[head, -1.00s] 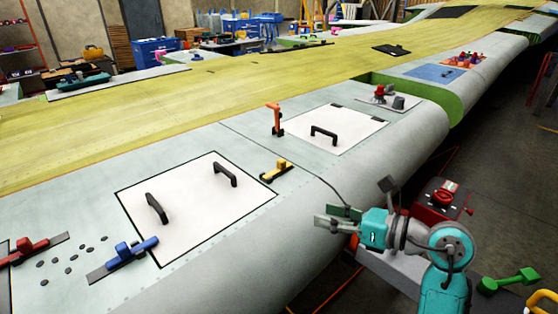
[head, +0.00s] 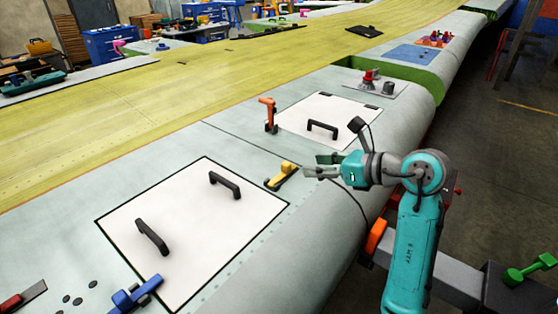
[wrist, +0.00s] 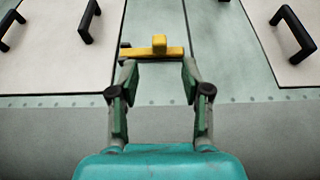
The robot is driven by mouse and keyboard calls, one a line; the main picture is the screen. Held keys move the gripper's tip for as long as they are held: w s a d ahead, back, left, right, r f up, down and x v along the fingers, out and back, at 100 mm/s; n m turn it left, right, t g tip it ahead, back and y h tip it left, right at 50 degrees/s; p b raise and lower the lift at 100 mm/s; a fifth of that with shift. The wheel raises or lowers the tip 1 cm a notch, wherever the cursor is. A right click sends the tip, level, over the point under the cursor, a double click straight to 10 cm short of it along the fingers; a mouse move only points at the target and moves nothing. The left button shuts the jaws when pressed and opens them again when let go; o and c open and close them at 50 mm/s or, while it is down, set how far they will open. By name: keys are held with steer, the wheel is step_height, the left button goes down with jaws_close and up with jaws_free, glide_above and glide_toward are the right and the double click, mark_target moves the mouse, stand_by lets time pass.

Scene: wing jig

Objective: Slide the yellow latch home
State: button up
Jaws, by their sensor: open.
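The yellow latch (head: 282,174) sits on the wing skin near the right corner of the large white panel (head: 190,228). In the wrist view the yellow latch (wrist: 152,52) is a flat bar lying crosswise with a raised yellow knob on it, just beyond the fingertips. A dark piece shows at the bar's left end. My gripper (head: 312,166) is to the right of the latch in the head view, its fingers pointing at it. In the wrist view my gripper (wrist: 158,72) is open, its two fingers apart, with nothing held between them.
The large panel has two black handles (head: 153,237). A second white panel (head: 310,118) with one handle lies beyond, and an orange upright clamp (head: 268,113) stands beside it. A blue latch (head: 136,294) and a red one (head: 22,300) are at lower left.

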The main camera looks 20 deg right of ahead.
mark_target(289, 164)
steer(key=x, duration=1)
steer(key=shift+a, duration=0.1)
jaws_close()
